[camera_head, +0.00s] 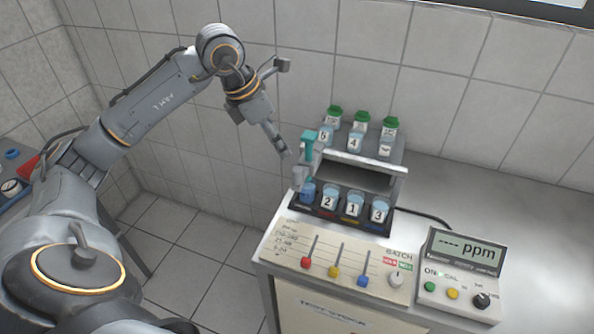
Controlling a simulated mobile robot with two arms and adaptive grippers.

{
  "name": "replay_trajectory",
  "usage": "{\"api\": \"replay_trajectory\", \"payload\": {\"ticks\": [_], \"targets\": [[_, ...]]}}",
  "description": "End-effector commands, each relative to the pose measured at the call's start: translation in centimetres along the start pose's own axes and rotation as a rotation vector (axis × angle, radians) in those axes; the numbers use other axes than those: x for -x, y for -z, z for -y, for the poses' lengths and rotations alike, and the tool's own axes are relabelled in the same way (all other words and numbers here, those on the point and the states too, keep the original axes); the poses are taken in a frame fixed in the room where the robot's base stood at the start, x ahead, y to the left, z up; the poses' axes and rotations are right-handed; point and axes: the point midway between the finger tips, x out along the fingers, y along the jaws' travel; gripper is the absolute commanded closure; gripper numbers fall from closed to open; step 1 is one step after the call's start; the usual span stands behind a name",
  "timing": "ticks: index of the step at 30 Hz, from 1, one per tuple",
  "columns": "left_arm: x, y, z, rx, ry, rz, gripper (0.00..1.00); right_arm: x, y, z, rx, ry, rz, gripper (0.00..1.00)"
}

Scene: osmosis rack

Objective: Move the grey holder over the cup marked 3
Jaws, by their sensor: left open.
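The cup marked 3 (379,212) stands at the right end of the front row on the rack, beside the cup marked 1 (354,206) and the cup marked 2 (329,200). A small grey piece, which looks like the grey holder (299,177), is at the rack's left end, by a dark blue cup (308,192) and below a teal part (307,144). My left gripper (283,108) is open and empty, its fingers spread wide, above and left of the rack. The lower fingertip appears near the grey holder; contact cannot be told. My right gripper is out of view.
In front is a panel with red, yellow and blue sliders (334,273). A ppm meter (462,270) stands at right.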

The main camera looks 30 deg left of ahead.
Motion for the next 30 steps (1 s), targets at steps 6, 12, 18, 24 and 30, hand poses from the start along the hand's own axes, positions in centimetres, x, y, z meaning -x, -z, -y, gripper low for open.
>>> {"api": "replay_trajectory", "payload": {"ticks": [6, 12, 18, 24, 30], "targets": [[-4.4, -0.1, 0.3, 0.000, 0.010, -0.002, 0.54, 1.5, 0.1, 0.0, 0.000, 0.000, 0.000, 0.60], [-8.5, -0.1, 0.3, 0.001, 0.010, -0.001, 0.54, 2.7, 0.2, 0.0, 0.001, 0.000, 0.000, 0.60], [-11.2, -0.1, 0.3, 0.000, 0.008, 0.001, 0.54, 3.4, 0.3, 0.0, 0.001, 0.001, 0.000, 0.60], [-12.2, -0.1, 0.2, -0.002, 0.005, 0.003, 0.54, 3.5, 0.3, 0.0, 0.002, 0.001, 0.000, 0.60], [-12.2, -0.1, 0.2, -0.002, 0.005, 0.003, 0.54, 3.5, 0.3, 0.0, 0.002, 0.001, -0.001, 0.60]]}}
